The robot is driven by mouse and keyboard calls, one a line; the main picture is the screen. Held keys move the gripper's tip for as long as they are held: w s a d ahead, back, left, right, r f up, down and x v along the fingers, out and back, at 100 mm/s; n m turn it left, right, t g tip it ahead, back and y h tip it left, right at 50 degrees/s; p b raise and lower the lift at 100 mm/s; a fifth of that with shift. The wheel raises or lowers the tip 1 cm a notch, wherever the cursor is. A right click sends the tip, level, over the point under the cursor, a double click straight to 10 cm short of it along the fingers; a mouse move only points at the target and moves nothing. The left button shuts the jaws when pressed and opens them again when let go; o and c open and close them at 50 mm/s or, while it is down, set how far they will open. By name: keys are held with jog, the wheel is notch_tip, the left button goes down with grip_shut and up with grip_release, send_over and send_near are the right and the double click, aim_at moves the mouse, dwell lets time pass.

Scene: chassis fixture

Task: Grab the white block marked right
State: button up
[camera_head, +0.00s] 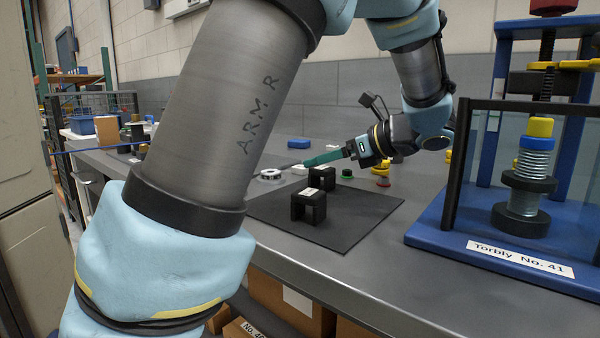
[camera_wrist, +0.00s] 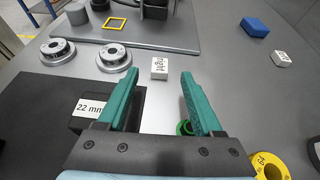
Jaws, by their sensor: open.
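The white block marked "right" (camera_wrist: 159,68) sits on the grey table in the wrist view, its label turned sideways. My gripper (camera_wrist: 159,75) has green fingers spread apart, with nothing between them. The block appears just beyond and between the fingertips; the exact gap is unclear. In the head view, my gripper (camera_head: 306,163) reaches left, low over the table, and a small white block (camera_head: 298,170) shows just below the fingertips. A second white block (camera_wrist: 281,58), its marking hard to read, lies to the right in the wrist view.
Metal discs (camera_wrist: 114,57) lie left of the block. A black piece labelled 22 mm (camera_wrist: 92,107) is under the left finger, on a dark mat (camera_head: 362,218). A blue block (camera_wrist: 255,26) lies at the upper right. A blue press fixture (camera_head: 440,225) stands right in the head view.

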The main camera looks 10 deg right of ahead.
aim_at(298, 166)
jog(key=shift+x, duration=2.95)
jog(key=shift+c, duration=0.2)
grip_shut()
